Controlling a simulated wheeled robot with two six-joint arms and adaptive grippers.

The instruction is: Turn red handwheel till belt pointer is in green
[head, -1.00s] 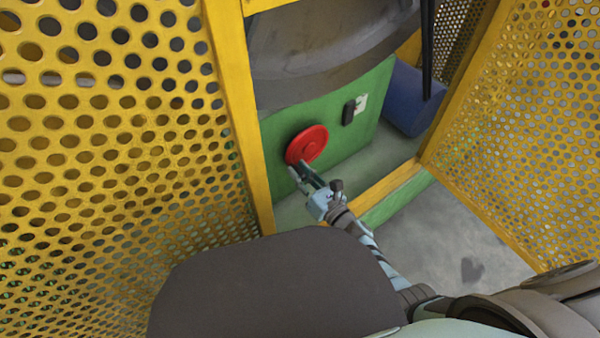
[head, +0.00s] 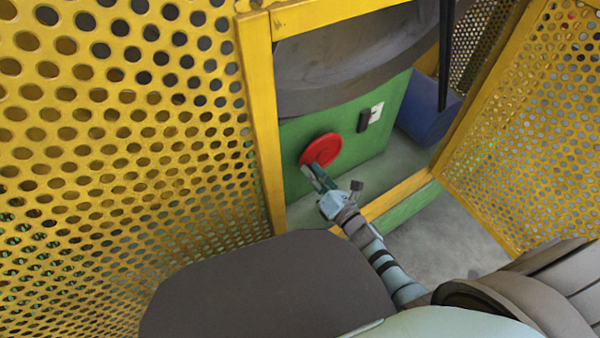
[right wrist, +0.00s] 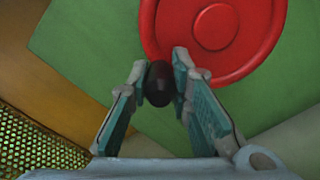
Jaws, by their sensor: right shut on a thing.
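The red handwheel (head: 322,149) is a disc on the front of the green machine housing (head: 345,131). In the right wrist view the handwheel (right wrist: 217,27) fills the upper right, and a dark round knob (right wrist: 160,83) stands at its lower left edge. My right gripper (head: 313,170) reaches in through the yellow frame to the wheel's lower edge. In the right wrist view its fingers (right wrist: 162,80) are shut on the dark knob, one on each side. A small dark piece beside a pale plate (head: 371,115) sits up and right of the wheel; no green zone or pointer can be read. My left gripper is not in view.
Yellow perforated guard panels (head: 110,130) stand on the left and the right. A yellow frame post (head: 262,120) is close left of the wheel. A blue cylinder (head: 428,117) lies behind on the right. Grey floor (head: 445,235) is clear at the lower right.

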